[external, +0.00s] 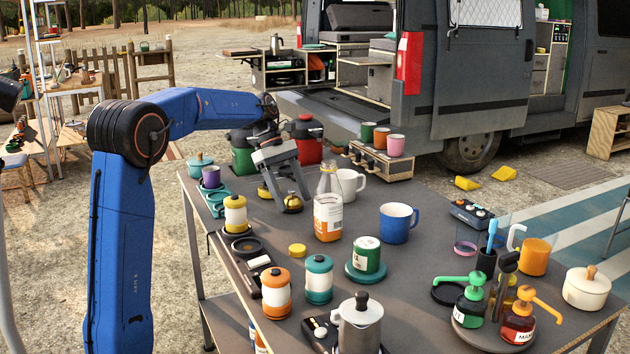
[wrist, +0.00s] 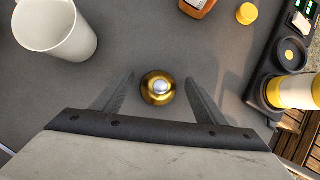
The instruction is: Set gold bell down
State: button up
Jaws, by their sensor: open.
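The gold bell (wrist: 158,88) sits upright on the dark grey table, with its silver button on top. In the wrist view it lies between the two fingertips of my gripper (wrist: 158,90), with a gap on each side. My gripper is open and not touching the bell there. In the external view my gripper (external: 282,190) points down at the far part of the table, and the gold bell (external: 292,203) shows at its fingertips. How high the fingertips are above the tabletop is hard to tell.
A white mug (external: 349,186) and an orange-labelled bottle (external: 328,208) stand close on the right. A yellow-lidded jar (external: 236,214) is nearer on the left. Red (external: 306,140) and green (external: 243,152) containers stand behind. Bare tabletop (wrist: 225,50) surrounds the bell.

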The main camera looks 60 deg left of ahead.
jog(key=v, duration=1.2)
jog(key=shift+d+r, duration=0.1)
jog(key=s+d+f+m+y, duration=0.1)
jog(key=s+d+m, duration=0.35)
jog(key=d, duration=0.45)
jog(key=s+d+m+t+y, duration=0.15)
jog(key=s+d+m, duration=0.3)
jog(key=d, duration=0.45)
jog(key=s+d+f+m+y, duration=0.15)
jog(key=s+d+m, duration=0.3)
jog(key=d, duration=0.45)
jog(key=s+d+f+m+t+y, duration=0.1)
jog(key=s+d+f+m, duration=0.3)
jog(key=s, duration=0.2)
jog(key=s+d+f+m+t, duration=0.1)
jog(key=s+d+f+m, duration=0.2)
jog(key=s+d+m, duration=0.15)
jog(key=s+f, duration=0.4)
jog(key=f, duration=0.7)
jog(key=shift+s+d+f+g+y, duration=0.2)
jog(key=shift+s+d+g+y, duration=0.1)
jog(key=shift+s+d+g, duration=0.15)
